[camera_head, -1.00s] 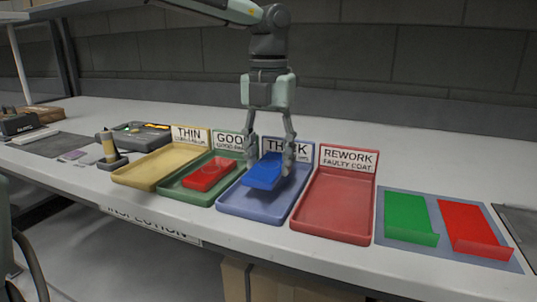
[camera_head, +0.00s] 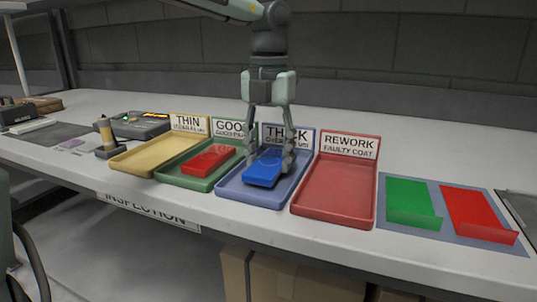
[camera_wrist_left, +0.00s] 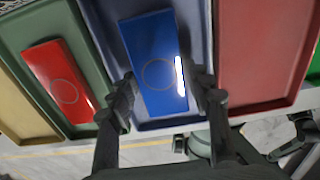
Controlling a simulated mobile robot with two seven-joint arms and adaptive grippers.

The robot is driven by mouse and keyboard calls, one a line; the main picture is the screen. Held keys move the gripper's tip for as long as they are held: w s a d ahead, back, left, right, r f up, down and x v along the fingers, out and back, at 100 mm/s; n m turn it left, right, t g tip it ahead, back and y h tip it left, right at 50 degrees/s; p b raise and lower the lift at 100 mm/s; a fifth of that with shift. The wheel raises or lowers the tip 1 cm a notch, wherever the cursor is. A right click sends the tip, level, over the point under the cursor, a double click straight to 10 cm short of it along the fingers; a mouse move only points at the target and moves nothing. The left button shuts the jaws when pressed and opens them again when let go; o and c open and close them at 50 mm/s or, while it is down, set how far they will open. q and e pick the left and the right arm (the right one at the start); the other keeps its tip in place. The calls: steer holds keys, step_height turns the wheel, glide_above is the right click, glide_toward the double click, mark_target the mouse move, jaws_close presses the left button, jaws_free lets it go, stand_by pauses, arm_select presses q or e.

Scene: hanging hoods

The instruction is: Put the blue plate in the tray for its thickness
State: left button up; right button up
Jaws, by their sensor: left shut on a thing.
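The blue plate (camera_head: 263,169) is between the fingers of my left gripper (camera_head: 268,160), low inside the blue tray labelled THICK (camera_head: 250,195). In the left wrist view the blue plate (camera_wrist_left: 155,65) lies between the two fingertips (camera_wrist_left: 163,90), with a faint ring on its face and a bright glare on its right side. My left gripper is shut on it from both sides. I cannot tell if the plate's underside touches the tray floor. My right gripper is not clearly in the head view; a dark part at the lower right of the wrist view is unclear.
A yellow THIN tray (camera_head: 137,163) and a green GOOD tray (camera_head: 177,178) holding a red plate (camera_head: 208,159) stand left. An empty red REWORK tray (camera_head: 330,195) stands right.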

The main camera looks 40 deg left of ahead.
arm_select(q)
steer(key=shift+f+b, duration=0.45)
steer(key=shift+f, duration=0.1)
steer(key=o, duration=1.4)
steer(key=shift+c, duration=0.2)
steer(key=shift+r, duration=0.15)
